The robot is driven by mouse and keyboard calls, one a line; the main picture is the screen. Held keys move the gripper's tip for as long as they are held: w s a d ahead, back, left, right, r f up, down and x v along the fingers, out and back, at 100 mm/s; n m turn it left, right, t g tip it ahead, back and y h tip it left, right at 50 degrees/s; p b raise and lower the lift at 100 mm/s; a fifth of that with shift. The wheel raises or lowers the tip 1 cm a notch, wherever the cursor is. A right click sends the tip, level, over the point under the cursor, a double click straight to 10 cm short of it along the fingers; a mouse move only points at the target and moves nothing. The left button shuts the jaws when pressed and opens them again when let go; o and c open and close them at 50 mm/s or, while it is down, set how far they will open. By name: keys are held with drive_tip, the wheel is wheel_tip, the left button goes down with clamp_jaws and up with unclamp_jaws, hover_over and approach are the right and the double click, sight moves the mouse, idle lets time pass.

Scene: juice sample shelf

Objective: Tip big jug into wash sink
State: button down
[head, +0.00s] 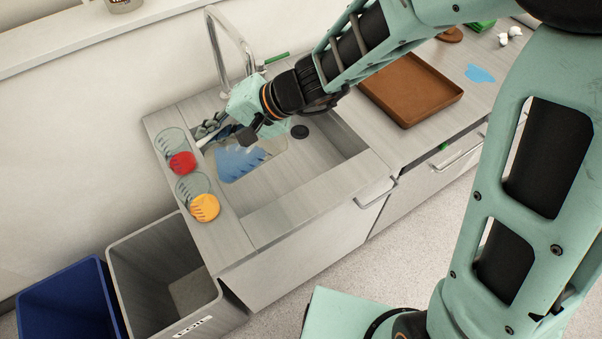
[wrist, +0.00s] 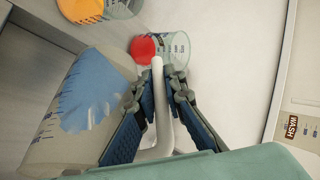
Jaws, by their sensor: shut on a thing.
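The big jug (wrist: 45,140) is a clear, greyish vessel with blue measuring marks and a blue patch of liquid (wrist: 90,92) in it. In the wrist view my gripper (wrist: 160,82) is shut on its white handle, with a blue-padded finger on each side. In the head view the jug (head: 262,154) is held over the wash sink (head: 325,165), its blue contents showing. My gripper (head: 232,134) hides part of it there. I cannot tell exactly how far the jug is tilted, and no stream of liquid shows.
Clear beakers with red (head: 182,163) and orange (head: 205,208) contents stand on the sink's left ledge. A curved tap (head: 230,38) rises behind the sink. A brown tray (head: 412,90) and a blue spill (head: 480,74) are on the counter at right. Grey (head: 150,240) and blue (head: 62,285) bins stand lower left.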

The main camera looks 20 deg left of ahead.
drive_tip(key=shift+w+d+r+g+y, duration=0.3)
drive_tip(key=shift+w+d+r+y, duration=0.15)
drive_tip(key=shift+y, duration=0.25)
idle(0.6)
drive_tip(key=shift+w+d+f+m+g+y+b, duration=0.35)
drive_tip(key=shift+d+f+y+b, duration=0.2)
drive_tip(key=shift+d+y+b, duration=0.2)
idle(1.0)
drive_tip(key=shift+w+d+f+b, duration=0.15)
drive_tip(key=shift+f+b, duration=0.1)
drive_tip(key=shift+b, duration=0.15)
drive_tip(key=shift+m+g+y, duration=0.25)
drive_tip(key=shift+g+y, duration=0.1)
drive_tip(key=shift+y, duration=0.4)
drive_tip(key=shift+w+d+f+b, duration=0.25)
drive_tip(key=shift+d+f+b, duration=0.15)
drive_tip(key=shift+f+b, duration=0.45)
drive_tip(key=shift+w+d+f+b, duration=0.3)
drive_tip(key=shift+d+f+b, duration=0.15)
drive_tip(key=shift+b, duration=0.75)
drive_tip(key=shift+w+d+f+b, duration=0.25)
drive_tip(key=shift+d+f+b, duration=0.25)
drive_tip(key=shift+b, duration=0.5)
drive_tip(key=shift+w+d+r+y+b, duration=0.3)
drive_tip(key=shift+w+d+y+b, duration=0.1)
drive_tip(key=shift+b, duration=0.15)
drive_tip(key=shift+s, duration=0.1)
